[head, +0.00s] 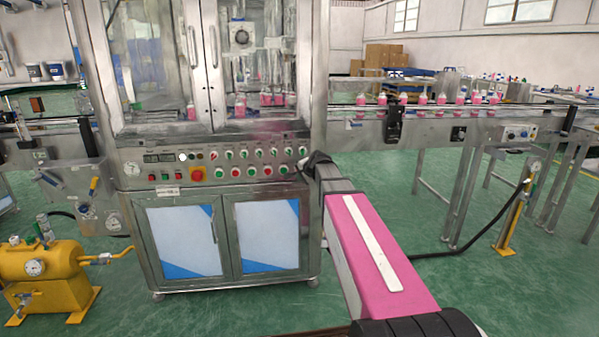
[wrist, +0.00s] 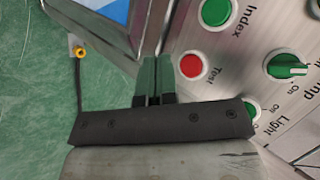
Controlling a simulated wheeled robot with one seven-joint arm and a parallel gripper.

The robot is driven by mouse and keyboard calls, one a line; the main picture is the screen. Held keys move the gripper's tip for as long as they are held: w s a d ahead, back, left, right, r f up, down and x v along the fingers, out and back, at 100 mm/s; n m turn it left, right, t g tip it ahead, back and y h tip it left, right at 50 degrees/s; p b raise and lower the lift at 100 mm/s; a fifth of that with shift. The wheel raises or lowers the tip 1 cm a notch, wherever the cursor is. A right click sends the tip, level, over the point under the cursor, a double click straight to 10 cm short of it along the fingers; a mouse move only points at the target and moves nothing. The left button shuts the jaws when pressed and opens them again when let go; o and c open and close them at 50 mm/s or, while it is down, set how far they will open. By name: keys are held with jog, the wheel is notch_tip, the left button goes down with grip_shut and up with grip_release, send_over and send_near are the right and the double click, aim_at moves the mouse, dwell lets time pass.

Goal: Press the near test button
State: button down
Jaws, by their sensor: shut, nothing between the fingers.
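The red button labelled "Test" (wrist: 193,65) shows in the wrist view on the metal control panel.
A green "Index" button (wrist: 215,11), a green knob (wrist: 287,67) and a partly hidden "Light" knob (wrist: 250,108) lie close to the red button. The panel also carries a red emergency stop (head: 196,174). A conveyor with pink bottles (head: 440,98) runs to the right.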

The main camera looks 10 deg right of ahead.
jog(key=shift+w, duration=1.65)
jog(key=shift+w, duration=0.1)
dwell(0.7)
jog(key=shift+w, duration=0.3)
jog(key=shift+w, duration=0.4)
dwell(0.7)
jog(key=shift+s, duration=0.8)
jog(key=shift+s, duration=0.15)
jog(key=s, duration=0.4)
jog(key=shift+s, duration=0.4)
